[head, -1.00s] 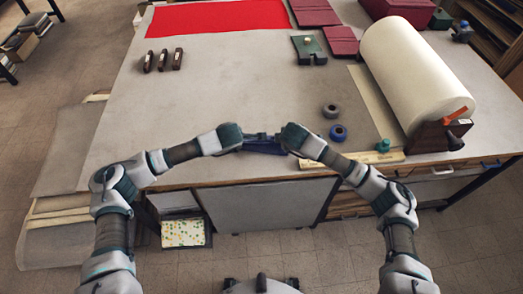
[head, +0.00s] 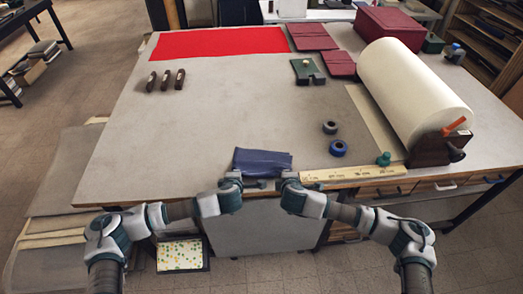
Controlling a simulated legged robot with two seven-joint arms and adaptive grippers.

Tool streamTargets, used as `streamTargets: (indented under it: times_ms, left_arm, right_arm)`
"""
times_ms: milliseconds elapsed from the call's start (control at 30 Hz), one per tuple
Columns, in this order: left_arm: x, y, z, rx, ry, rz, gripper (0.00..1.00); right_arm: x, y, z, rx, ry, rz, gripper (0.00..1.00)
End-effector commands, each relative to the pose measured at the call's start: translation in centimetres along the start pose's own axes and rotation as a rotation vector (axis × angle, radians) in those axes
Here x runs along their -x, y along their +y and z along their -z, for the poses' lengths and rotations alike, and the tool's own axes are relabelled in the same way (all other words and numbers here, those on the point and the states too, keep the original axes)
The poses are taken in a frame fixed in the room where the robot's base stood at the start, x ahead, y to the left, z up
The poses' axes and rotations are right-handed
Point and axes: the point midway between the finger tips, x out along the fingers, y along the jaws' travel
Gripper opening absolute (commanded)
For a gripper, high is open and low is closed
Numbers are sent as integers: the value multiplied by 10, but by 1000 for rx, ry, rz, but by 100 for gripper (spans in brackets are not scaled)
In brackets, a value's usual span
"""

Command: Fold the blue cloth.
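The blue cloth (head: 263,161) lies on the grey table by its front edge, in a small, roughly rectangular, layered-looking bundle. My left gripper (head: 250,184) is at the near left corner of the cloth, pointing inward from the left. My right gripper (head: 284,184) is at the near right corner, pointing inward from the right. Both are low by the table's front edge, and they hide part of the cloth's near edge. The fingers are too small to tell whether they are open or touching the cloth.
A wooden ruler (head: 355,172) lies right of the cloth along the front edge. Two tape rolls, grey (head: 330,128) and blue (head: 338,148), are behind it. A large cream roll (head: 412,93) fills the right side. A red cloth (head: 218,43) lies at the back. The table's middle is clear.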

Motion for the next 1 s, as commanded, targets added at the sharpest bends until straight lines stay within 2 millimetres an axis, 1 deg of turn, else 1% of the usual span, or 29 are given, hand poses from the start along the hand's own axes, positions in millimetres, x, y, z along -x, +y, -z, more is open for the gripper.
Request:
streamTargets:
  times_ms: [33, 67, 100, 167, 467, 567, 733, 1000]
  left_arm:
    - [0, 0, 0, 0, 0, 0, 14]
    - [0, 0, 0, 0, 0, 0, 22]
    - [0, 0, 0, 0, 0, 0, 32]
    - [0, 0, 0, 0, 0, 0, 46]
    - [0, 0, 0, 0, 0, 0, 46]
    - [5, 3, 0, 0, 0, -1, 46]
    - [29, 19, -1, 0, -2, -3, 46]
    - [75, 32, -1, 0, -3, -2, 46]
  right_arm:
    - [0, 0, 0, 0, 0, 1, 15]
    - [0, 0, 0, 0, 0, 1, 23]
    - [0, 0, 0, 0, 0, 1, 33]
    - [0, 0, 0, 0, 0, 0, 46]
    - [0, 0, 0, 1, 0, 1, 46]
    - [5, 2, 1, 1, 2, 0, 46]
    - [28, 17, 0, -2, 3, 0, 46]
    - [74, 30, 0, 0, 4, -1, 46]
